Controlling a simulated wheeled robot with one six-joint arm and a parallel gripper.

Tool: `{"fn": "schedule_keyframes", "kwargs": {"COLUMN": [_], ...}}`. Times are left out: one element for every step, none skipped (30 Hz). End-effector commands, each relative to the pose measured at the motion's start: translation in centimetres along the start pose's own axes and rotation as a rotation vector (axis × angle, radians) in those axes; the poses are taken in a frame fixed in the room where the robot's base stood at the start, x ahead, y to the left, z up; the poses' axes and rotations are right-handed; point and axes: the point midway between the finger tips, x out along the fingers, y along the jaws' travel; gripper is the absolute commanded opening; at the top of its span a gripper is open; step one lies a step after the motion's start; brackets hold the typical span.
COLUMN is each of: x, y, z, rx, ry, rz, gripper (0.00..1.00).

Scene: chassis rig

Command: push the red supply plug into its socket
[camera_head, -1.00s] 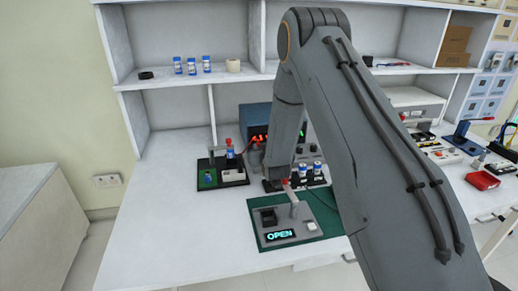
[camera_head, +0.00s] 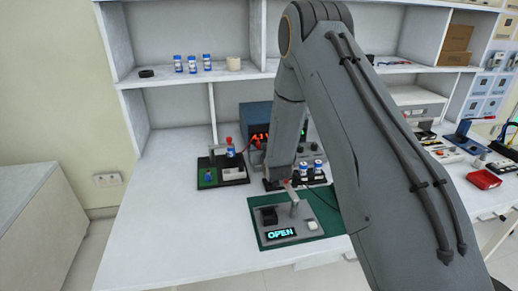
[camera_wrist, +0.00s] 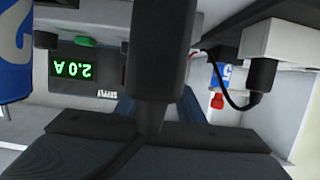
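The power supply (camera_head: 254,121) stands at the back of the bench, partly behind my arm. In the wrist view its green display (camera_wrist: 75,70) appears upside down and reads 2.0 A. A large black cylinder (camera_wrist: 163,50) with a thin cable at its lower end fills the middle of the wrist view, cut off by the top edge. My gripper (camera_wrist: 158,108) has a blue-grey finger visible on each side of it. Whether the fingers touch it is hidden.
A grey fixture reading OPEN (camera_head: 292,230) sits on a green mat (camera_head: 328,222) in front. A black tray (camera_head: 236,182) with a red-capped bottle is at left. A black plug (camera_wrist: 261,74) with a cable shows at right.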

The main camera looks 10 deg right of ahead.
Motion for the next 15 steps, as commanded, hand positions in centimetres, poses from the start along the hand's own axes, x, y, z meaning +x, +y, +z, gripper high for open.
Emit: {"fn": "schedule_keyframes", "kwargs": {"x": [-0.9,-1.4,-2.1,-2.6,-3.1,-3.8,-4.2,-4.7,-5.2,-5.5,-5.8,-6.1,-6.3,-6.5,-6.6], "y": [0.2,0.2,0.2,0.2,0.2,0.2,0.2,0.2,0.2,0.1,0.1,0.1,0.1,0.1,0.1], "z": [0.5,0.5,0.5,0.5,0.5,0.5,0.5,0.5,0.3,0.3,0.3,0.3,0.2,0.2,0.1], "rx": [0.001,0.001,0.001,0.001,0.001,0.001,0.001,0.001,0.001,0.0,0.0,0.0,0.0,0.0,0.0], "ry": [-0.008,-0.008,-0.009,-0.008,-0.008,-0.009,-0.008,-0.008,-0.006,-0.006,-0.005,-0.005,-0.005,-0.004,-0.003], "rz": [0.003,0.003,0.003,0.003,0.003,0.003,0.003,0.003,0.003,0.003,0.002,0.002,0.002,0.002,0.002], "gripper": [0.35,0.35,0.35,0.35,0.35,0.35,0.35,0.35,0.35,0.35,0.35,0.35,0.35,0.35,0.35]}}
